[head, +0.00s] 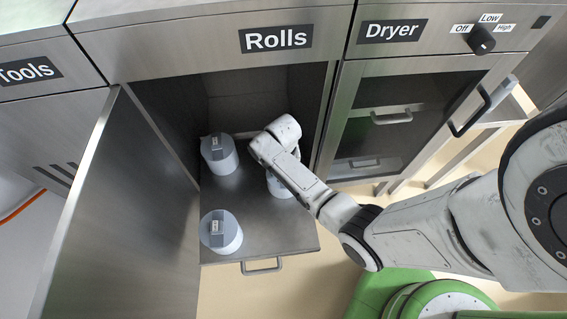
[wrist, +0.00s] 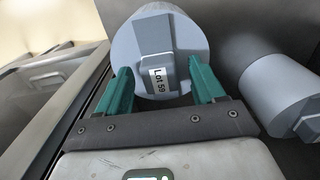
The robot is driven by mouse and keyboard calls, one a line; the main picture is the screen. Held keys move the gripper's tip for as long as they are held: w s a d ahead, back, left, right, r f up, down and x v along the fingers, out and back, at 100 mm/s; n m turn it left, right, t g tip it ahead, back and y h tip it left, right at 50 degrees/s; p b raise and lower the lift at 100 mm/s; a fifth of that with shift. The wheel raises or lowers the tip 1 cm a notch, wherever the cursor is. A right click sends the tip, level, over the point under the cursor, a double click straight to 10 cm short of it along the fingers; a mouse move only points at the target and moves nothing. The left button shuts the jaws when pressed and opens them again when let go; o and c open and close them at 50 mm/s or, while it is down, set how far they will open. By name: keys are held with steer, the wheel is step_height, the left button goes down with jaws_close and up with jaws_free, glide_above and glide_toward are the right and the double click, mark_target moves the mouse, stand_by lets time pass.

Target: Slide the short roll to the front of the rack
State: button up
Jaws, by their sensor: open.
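Two pale rolls with grey tabs stand on the left of the pulled-out rack (head: 280,238), a rear roll (head: 219,160) and a front roll (head: 221,238). A third roll (head: 282,187) is on the right, mostly hidden by my arm. In the wrist view a roll (wrist: 185,32) with a tab labelled "Lot 59" is ahead of my gripper (wrist: 163,76). My gripper is open, its green fingers near the two sides of that roll, with the tab between them. I cannot tell if they touch it. Another roll (wrist: 275,92) is at right. Which roll is short is unclear.
The Rolls cabinet's door (head: 125,215) stands open on the left. The Dryer (head: 400,120) is to the right, its handle (head: 470,110) sticking out. The rack has a front handle (head: 262,267). Its front right surface looks clear.

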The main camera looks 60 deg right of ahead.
steer(key=shift+f, duration=0.2)
jaws_close()
stand_by(0.6)
